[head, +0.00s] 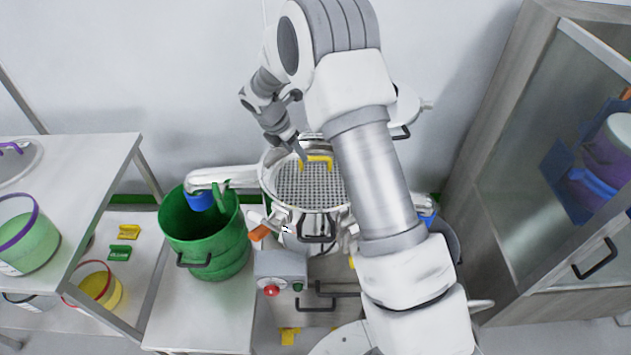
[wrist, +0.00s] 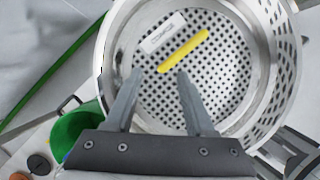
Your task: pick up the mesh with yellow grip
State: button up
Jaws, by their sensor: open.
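The mesh is a round perforated metal disc (head: 305,187) with a yellow grip (head: 318,159). It lies in the round metal bowl of the machine, partly hidden by my arm in the head view. In the wrist view the mesh (wrist: 215,90) fills the bowl's inside, and the yellow bar grip (wrist: 184,50) runs slantwise with a white label beside it. My gripper (wrist: 157,78) is open and empty. Its two fingers point toward the grip, with the lower end of the bar between the fingertips in the picture. The gap in depth cannot be told.
A green bucket (head: 205,240) stands left of the bowl, under a metal spout. A grey control box (head: 281,264) with a red button is in front. A cabinet (head: 560,170) stands at the right, a white bench (head: 75,165) at the left.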

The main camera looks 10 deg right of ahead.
aim_at(300, 161)
jog(key=shift+s+x, duration=0.15)
jog(key=shift+x, duration=1.2)
jog(key=shift+s+x, duration=0.15)
jog(key=shift+x, duration=1.15)
jog(key=shift+f, duration=0.1)
grip_shut()
jog(key=shift+s, duration=0.1)
